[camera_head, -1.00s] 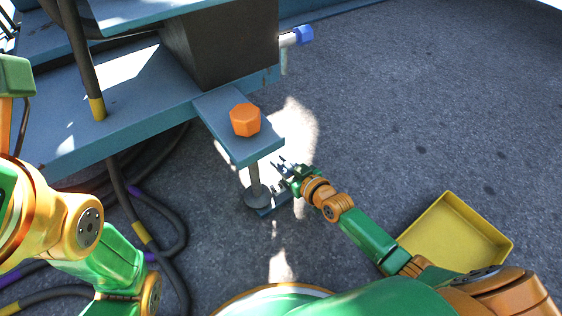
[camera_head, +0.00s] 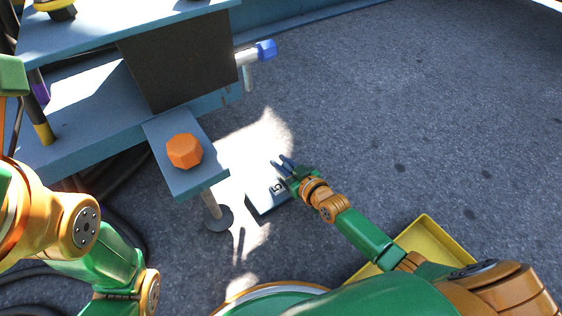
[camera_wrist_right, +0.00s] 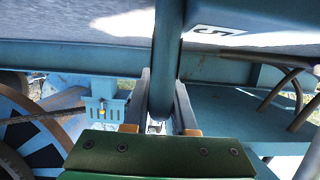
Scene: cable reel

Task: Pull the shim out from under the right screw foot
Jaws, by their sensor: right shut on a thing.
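The shim (camera_head: 262,202) is a flat blue piece with a white label marked 5. It lies low over the ground, to the right of the right screw foot and apart from its round dark pad (camera_head: 217,218). The foot's orange hex head (camera_head: 184,151) sits on a blue bracket (camera_head: 190,180). My right gripper (camera_head: 284,168) is at the shim's far right end, shut on it. In the right wrist view, the fingers (camera_wrist_right: 163,105) close around a blue-grey bar, with the 5 label (camera_wrist_right: 213,32) beyond. My left arm shows at the left; its gripper is out of view.
A yellow tray (camera_head: 432,228) stands on the ground at lower right, partly behind my arm. The blue reel frame (camera_head: 80,130) fills the upper left, with a blue-capped rod (camera_head: 266,50) sticking out. Dark cables lie at left. The asphalt at right is open.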

